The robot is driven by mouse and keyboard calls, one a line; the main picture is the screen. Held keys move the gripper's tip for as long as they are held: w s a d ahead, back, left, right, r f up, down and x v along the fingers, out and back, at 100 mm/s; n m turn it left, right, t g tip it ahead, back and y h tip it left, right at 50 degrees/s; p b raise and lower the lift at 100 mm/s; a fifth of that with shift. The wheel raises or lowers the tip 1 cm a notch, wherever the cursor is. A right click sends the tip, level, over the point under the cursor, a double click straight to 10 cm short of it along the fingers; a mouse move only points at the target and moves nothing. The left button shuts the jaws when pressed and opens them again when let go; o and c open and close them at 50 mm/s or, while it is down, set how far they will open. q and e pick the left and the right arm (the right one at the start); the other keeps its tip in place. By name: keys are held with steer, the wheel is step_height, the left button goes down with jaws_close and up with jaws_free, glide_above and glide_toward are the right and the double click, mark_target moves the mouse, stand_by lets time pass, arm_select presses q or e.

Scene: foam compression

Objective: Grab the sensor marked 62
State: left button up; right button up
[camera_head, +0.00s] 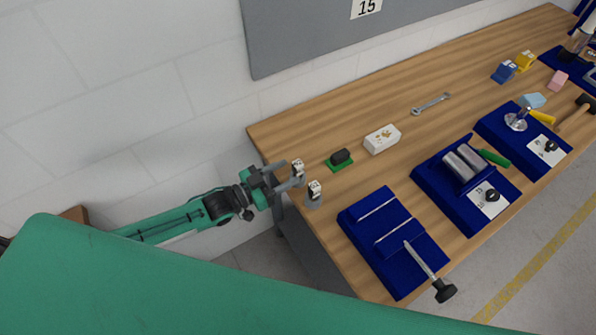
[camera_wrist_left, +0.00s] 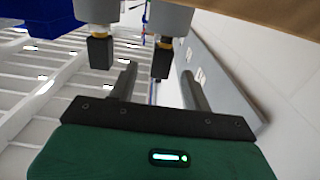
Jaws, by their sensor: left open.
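Two small sensors stand upright near the table's left end: a far one (camera_head: 298,167) and a near one (camera_head: 314,190). Each has a pale, dark-marked top and a grey round base. Their numbers are too small to read in the head view. My left gripper (camera_head: 292,173) is open and empty at the table's left edge, with the far sensor just ahead of its fingers. The left wrist view shows both sensors upside down, with grey bases, yellow rings and black bodies, beyond my open fingers (camera_wrist_left: 156,77). One (camera_wrist_left: 163,45) appears between the fingers. My right gripper is not in view.
The wooden table (camera_head: 300,126) holds a green pad with a black block (camera_head: 341,157), a white box (camera_head: 382,139), a wrench (camera_head: 431,104) and a blue tray with metal rods (camera_head: 362,212). More blue trays stand farther right. A white wall rises behind the table.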

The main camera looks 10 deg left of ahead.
mark_target(303, 165)
arm_select(q)
steer(key=shift+w+d+f, duration=0.1)
steer(key=shift+w+d, duration=0.2)
steer(key=shift+w, duration=0.15)
steer(key=shift+w+d+b, duration=0.3)
steer(key=shift+w+d, duration=0.05)
steer(key=shift+w, duration=0.05)
steer(key=x, duration=0.1)
steer(key=b+x, duration=0.1)
steer(key=x, duration=0.1)
steer(key=shift+w+d+f, duration=0.2)
steer(key=shift+d+f, duration=0.05)
steer(key=shift+d, duration=0.05)
steer(key=shift+w+d, duration=0.2)
steer(key=shift+w, duration=0.1)
jaws_close()
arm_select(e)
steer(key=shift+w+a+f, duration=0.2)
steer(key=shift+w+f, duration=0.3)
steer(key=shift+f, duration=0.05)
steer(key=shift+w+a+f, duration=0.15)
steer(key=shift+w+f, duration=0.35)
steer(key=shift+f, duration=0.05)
